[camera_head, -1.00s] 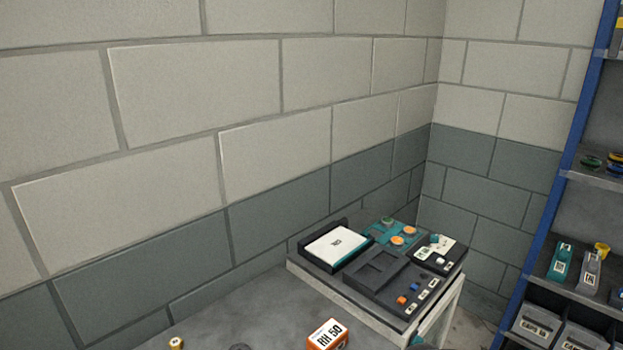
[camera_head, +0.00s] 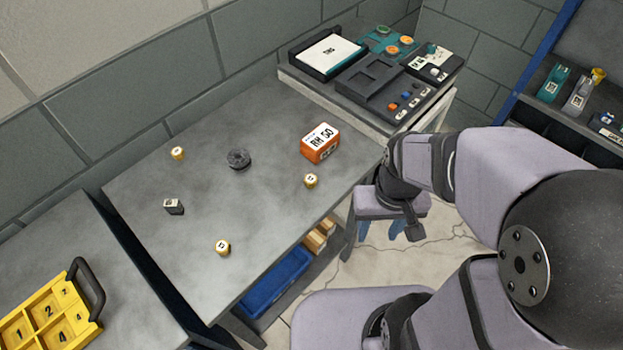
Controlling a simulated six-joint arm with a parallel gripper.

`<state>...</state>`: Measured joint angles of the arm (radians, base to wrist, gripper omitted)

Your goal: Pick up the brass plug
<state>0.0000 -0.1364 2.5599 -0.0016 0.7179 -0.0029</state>
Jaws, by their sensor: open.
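Three small brass-coloured cylinders with pale, marked tops stand apart on the grey table. One brass piece (camera_head: 178,153) is at the back left, one (camera_head: 311,180) is in front of the orange box, and one (camera_head: 222,247) is near the front edge. Their top marks are too small to read surely, so I cannot tell which is the brass plug. My gripper (camera_head: 392,229) hangs off the table's right edge, over the floor, partly hidden by my wrist. It is open, with nothing seen in it, and apart from all three pieces.
On the grey table (camera_head: 130,193) are an orange labelled box (camera_head: 320,144), a dark round knob (camera_head: 238,158) and a small dark block (camera_head: 174,207). A dark device panel (camera_head: 345,92) stands behind. A yellow numbered tray (camera_head: 48,318) is at lower left. The table's middle is clear.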

